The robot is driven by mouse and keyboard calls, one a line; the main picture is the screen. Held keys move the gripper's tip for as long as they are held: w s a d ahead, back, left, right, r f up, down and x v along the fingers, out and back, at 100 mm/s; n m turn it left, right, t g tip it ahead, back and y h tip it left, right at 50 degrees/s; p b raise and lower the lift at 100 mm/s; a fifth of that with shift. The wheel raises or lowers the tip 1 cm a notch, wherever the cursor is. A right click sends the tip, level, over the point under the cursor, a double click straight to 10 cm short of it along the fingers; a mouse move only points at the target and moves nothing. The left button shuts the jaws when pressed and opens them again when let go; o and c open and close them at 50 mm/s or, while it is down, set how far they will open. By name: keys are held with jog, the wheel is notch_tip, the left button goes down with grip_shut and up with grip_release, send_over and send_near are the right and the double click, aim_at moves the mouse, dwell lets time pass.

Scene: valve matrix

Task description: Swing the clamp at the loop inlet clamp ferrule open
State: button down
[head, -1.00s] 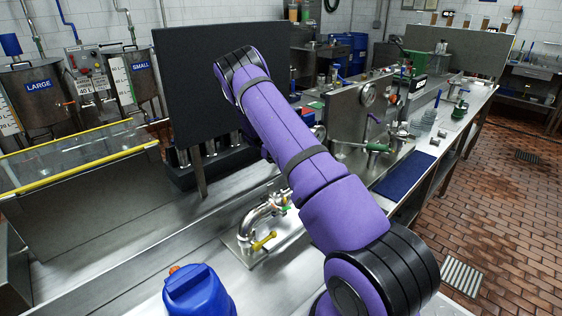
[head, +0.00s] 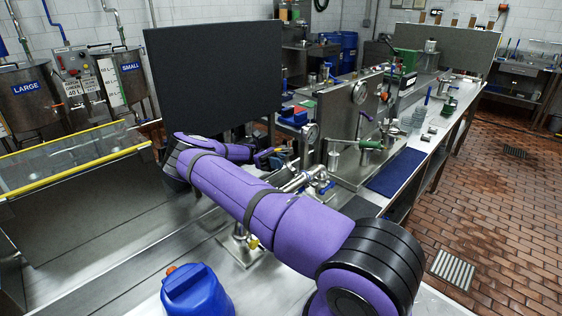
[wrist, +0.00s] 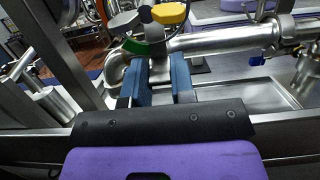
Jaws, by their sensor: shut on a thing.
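In the wrist view my gripper (wrist: 163,72) has two blue fingers shut on a metal part at the left end of a shiny horizontal pipe (wrist: 225,40). I take this part to be the clamp, but its outline is mostly hidden between the fingers. A yellow knob (wrist: 172,14) and a green piece (wrist: 135,46) sit just beyond the fingertips. In the head view my gripper (head: 276,160) reaches in from the left beside the steel pipework (head: 300,181). The ferrule itself is not clear there.
A blue-handled valve (head: 326,188) sits at the pipe's right end. A dark upright panel (head: 213,75) stands behind my forearm. A blue jug (head: 197,292) is at the front, and a steel panel with gauges (head: 345,115) stands to the right.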

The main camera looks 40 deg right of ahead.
jog(key=shift+f+g, duration=0.35)
jog(key=shift+g, duration=0.05)
dwell(0.5)
jog(key=c, duration=1)
grip_release()
jog(key=shift+o, duration=0.2)
jog(key=shift+s+r+t, duration=0.1)
jog(key=shift+r+t, duration=0.65)
jog(key=shift+t, duration=0.35)
